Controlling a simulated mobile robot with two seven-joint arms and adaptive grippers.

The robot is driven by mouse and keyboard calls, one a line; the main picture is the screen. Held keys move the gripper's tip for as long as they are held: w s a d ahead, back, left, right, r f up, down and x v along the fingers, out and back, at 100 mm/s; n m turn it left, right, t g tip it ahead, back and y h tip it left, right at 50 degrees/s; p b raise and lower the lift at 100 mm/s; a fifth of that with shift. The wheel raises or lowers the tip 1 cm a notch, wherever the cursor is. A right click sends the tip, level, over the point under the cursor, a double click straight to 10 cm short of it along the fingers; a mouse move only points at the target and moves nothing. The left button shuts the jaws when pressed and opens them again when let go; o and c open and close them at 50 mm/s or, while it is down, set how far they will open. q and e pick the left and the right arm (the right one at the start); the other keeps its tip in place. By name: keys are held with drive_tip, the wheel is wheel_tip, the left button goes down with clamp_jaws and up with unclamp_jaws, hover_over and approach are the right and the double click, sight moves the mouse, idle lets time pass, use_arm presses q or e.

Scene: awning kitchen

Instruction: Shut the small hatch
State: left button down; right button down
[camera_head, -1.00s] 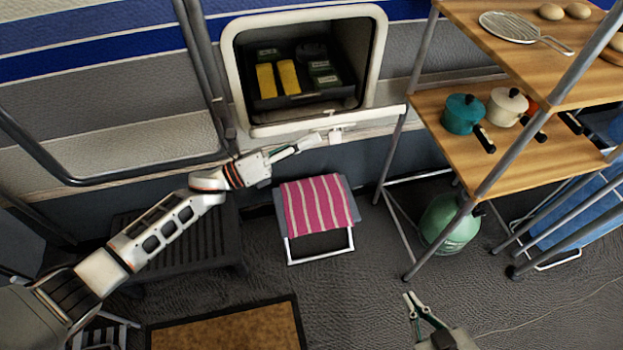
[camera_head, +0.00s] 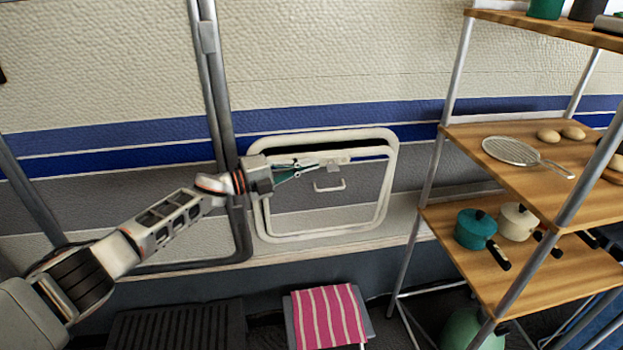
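The small hatch (camera_head: 335,208) is a grey and off-white panel in a rounded white frame (camera_head: 390,190) on the wall. It stands upright and covers nearly the whole opening, with a dark gap along its top edge. A small white handle (camera_head: 329,187) sits on its upper part, and a white latch piece (camera_head: 335,157) shows at the top edge. My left gripper (camera_head: 312,164) is at the hatch's upper left, its fingers pointing right near the latch piece. I cannot tell whether they touch it or how far apart they are. My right gripper is out of view.
A wooden shelf rack (camera_head: 480,235) with a teal pot (camera_head: 475,229), a cream pot (camera_head: 516,222) and a strainer (camera_head: 512,151) stands at the right. A striped stool (camera_head: 328,316) is below the hatch. A grey pole (camera_head: 213,90) runs up the wall left of the hatch.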

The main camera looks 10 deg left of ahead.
use_arm(q)
drive_tip(key=shift+w+a+n, duration=0.3)
drive_tip(key=shift+w+n, duration=0.2)
drive_tip(key=shift+w, duration=0.25)
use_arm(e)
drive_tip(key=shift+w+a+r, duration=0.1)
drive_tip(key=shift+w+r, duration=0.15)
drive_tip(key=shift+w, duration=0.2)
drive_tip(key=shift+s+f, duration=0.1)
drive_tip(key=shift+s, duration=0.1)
use_arm(q)
drive_tip(key=shift+s, duration=0.1)
